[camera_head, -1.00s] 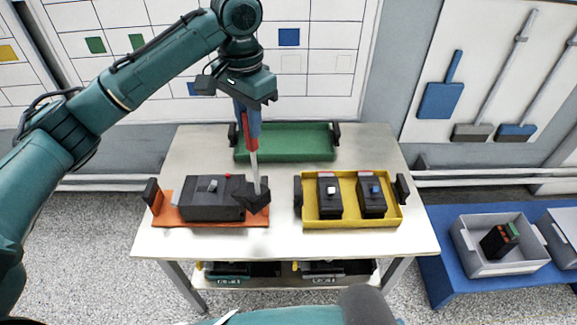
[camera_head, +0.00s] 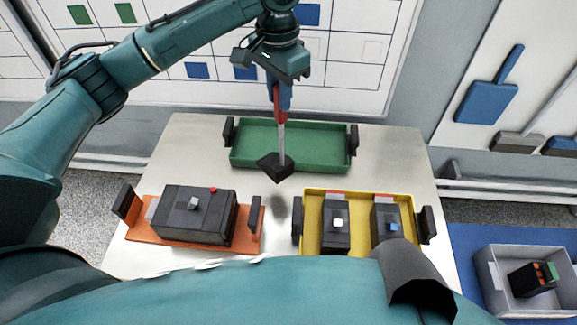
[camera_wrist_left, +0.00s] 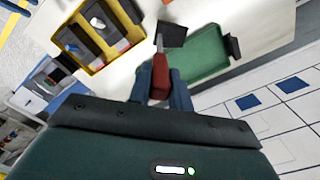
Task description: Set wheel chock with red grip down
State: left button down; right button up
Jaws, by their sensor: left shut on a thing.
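My left gripper (camera_head: 280,98) is shut on the red grip (camera_head: 281,106) of the wheel chock. A thin grey rod runs down from the grip to the black chock block (camera_head: 275,167). The chock hangs above the table, in front of the green tray's near edge, with a shadow on the table below it. In the left wrist view the red grip (camera_wrist_left: 160,76) sits between the blue fingers, and the black block (camera_wrist_left: 171,35) shows beyond it. My right gripper is not in view.
The empty green tray (camera_head: 240,160) stands at the back of the table. An orange tray (camera_head: 140,232) with a dark device is at front left. A yellow tray (camera_head: 362,196) with two dark devices is at front right. Bare table (camera_head: 185,150) lies between them.

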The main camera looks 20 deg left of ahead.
pick_arm(q)
notch_tip(320, 180, down, 9)
dwell(0.6)
jog(key=shift+f+p, duration=0.15)
jog(key=shift+p, duration=0.2)
jog(key=c, duration=1.3)
grip_release()
jog(key=shift+s+f, duration=0.1)
